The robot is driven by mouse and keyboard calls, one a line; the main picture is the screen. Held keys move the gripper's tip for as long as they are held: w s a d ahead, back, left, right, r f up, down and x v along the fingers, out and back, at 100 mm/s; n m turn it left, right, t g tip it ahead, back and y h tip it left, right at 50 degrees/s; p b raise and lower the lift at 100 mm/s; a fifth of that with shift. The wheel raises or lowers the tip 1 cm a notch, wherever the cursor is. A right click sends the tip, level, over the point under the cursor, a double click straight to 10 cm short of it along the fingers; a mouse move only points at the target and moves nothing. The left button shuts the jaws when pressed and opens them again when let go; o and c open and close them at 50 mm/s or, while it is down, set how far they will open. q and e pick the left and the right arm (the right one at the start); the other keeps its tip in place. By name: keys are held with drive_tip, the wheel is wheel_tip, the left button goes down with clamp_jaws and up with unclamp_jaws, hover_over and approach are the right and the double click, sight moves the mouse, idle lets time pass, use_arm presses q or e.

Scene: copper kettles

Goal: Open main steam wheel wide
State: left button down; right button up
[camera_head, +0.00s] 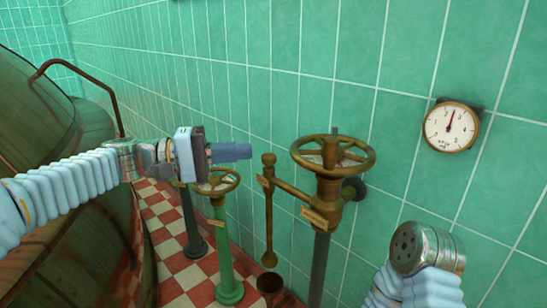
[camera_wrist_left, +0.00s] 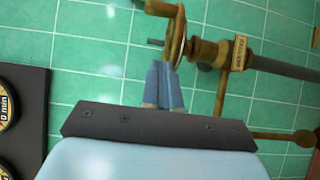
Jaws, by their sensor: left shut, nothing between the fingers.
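A large brass handwheel (camera_head: 333,155) sits on a brass valve atop a dark pipe at centre right. A brass tag (camera_head: 314,217) hangs on the valve; its lettering is too small to read. My left gripper (camera_head: 240,152) is shut and empty, pointing right, left of this wheel with a gap between them in the head view. In the left wrist view the blue fingers (camera_wrist_left: 165,85) are together, and a brass wheel (camera_wrist_left: 178,35) shows nearly edge-on just beyond their tips. My right arm comes in at bottom right; its gripper does not show.
A smaller brass wheel (camera_head: 216,181) tops a green post (camera_head: 226,245) below my left gripper. A brass lever (camera_head: 268,215) hangs beside the large valve. A round gauge (camera_head: 451,126) is on the green tiled wall. A copper kettle (camera_head: 55,190) fills the left side.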

use_arm(q)
drive_tip(key=p, duration=0.1)
approach(303, 155)
drive_tip(key=s+d+r, duration=0.3)
drive_tip(key=d, duration=0.2)
drive_tip(key=s+d, duration=0.2)
drive_tip(key=d, duration=0.1)
drive_tip(key=shift+r+p, duration=0.1)
drive_tip(key=shift+p, duration=0.2)
drive_tip(key=shift+s+d, duration=0.25)
drive_tip(key=shift+d, duration=0.1)
